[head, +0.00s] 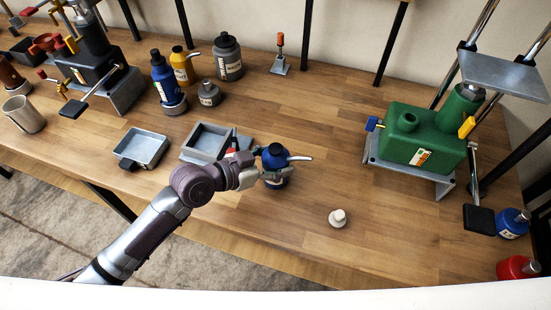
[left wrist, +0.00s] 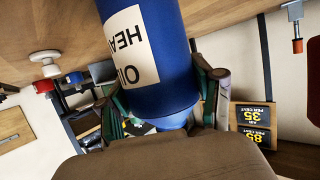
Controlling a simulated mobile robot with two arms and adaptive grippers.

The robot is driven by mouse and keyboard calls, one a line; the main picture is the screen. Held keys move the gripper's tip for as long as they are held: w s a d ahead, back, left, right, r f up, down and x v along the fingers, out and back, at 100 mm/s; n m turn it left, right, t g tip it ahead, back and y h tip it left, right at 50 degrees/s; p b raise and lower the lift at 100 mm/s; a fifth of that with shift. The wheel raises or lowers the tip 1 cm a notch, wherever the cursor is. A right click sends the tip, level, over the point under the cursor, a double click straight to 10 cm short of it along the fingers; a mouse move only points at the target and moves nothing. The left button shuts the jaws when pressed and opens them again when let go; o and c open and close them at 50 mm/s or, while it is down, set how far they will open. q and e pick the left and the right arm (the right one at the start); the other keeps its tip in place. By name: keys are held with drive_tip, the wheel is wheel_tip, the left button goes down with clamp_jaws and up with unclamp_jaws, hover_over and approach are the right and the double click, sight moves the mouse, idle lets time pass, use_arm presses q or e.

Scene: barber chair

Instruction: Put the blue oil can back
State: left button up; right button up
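The blue oil can (head: 276,160), with a pale spout pointing right, is at the table's middle front. My left gripper (head: 262,177) has its fingers around the can's body. In the left wrist view the can (left wrist: 175,85) fills the middle, its "OIL" label upside down. The left gripper's fingers (left wrist: 165,100) lie on both sides of it. I cannot tell whether the can's base touches the table. My right gripper is not in view.
A blue bottle (head: 161,72), a yellow can (head: 181,66) and a dark bottle (head: 228,56) stand at the back left. Metal trays (head: 141,148) lie left of the gripper. A green machine (head: 408,140) stands right. A small white knob (head: 338,218) stands front right. Middle-right table is clear.

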use_arm(q)
drive_tip(key=o, duration=0.4)
drive_tip(key=shift+f, duration=0.1)
drive_tip(key=shift+r, duration=0.2)
drive_tip(key=shift+b+v, duration=1.1)
drive_tip(key=shift+v, duration=4.9)
drive_tip(key=shift+f, duration=0.1)
